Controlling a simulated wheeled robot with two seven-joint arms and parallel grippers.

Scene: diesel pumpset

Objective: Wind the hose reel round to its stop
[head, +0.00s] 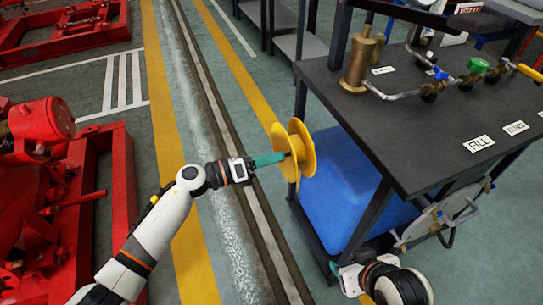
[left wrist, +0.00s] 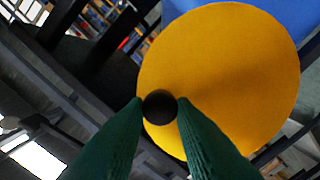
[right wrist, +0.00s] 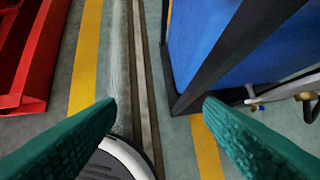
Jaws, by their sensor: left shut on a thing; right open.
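The yellow hose reel (head: 306,150) stands at the left side of the dark bench, with two round yellow flanges. My left gripper (head: 284,155) reaches it from the left. In the left wrist view, one yellow disc (left wrist: 225,70) fills much of the picture, and the green fingertips (left wrist: 160,108) are shut on a dark round knob (left wrist: 159,105) near the disc's edge. My right gripper (right wrist: 160,105) is open and empty, low in front of the bench. In the head view its fingers (head: 340,275) show only partly at the bottom.
The dark bench (head: 420,150) carries brass and pipe fittings and labels such as FILL. A blue tank (head: 340,190) sits under it, behind a dark leg. Red machinery (head: 60,190) stands at the left. The floor between, with a grating strip, is clear.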

